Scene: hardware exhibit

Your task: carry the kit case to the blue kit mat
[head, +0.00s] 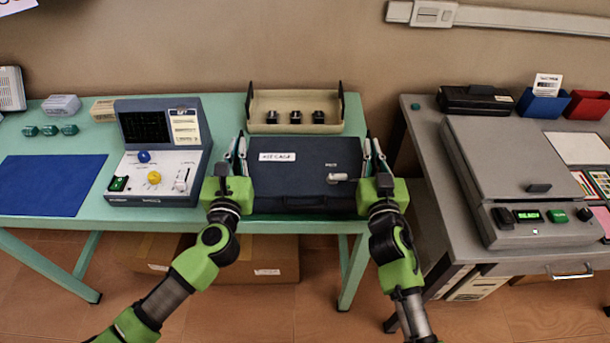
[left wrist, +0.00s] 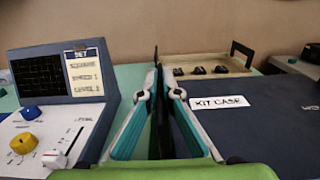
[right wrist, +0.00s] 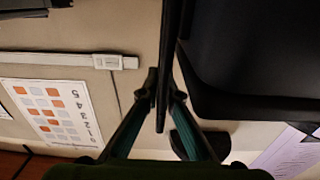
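The kit case (head: 305,172), dark blue with a white label and a grey latch, is at the front of the green table between my two grippers. Its label also shows in the left wrist view (left wrist: 260,125). My left gripper (head: 238,146) is shut on a thin dark upright part at the case's left side. My right gripper (head: 372,146) is shut on a similar part at its right side. I cannot tell whether the case's underside touches the table. The blue kit mat (head: 52,185) lies flat and empty at the table's left end.
A control console (head: 158,150) with knobs and a screen stands between the case and the mat. A beige tray (head: 262,104) with black parts is behind the case. Small green pieces (head: 50,130) lie behind the mat. A grey desk (head: 425,130) with a machine stands at right.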

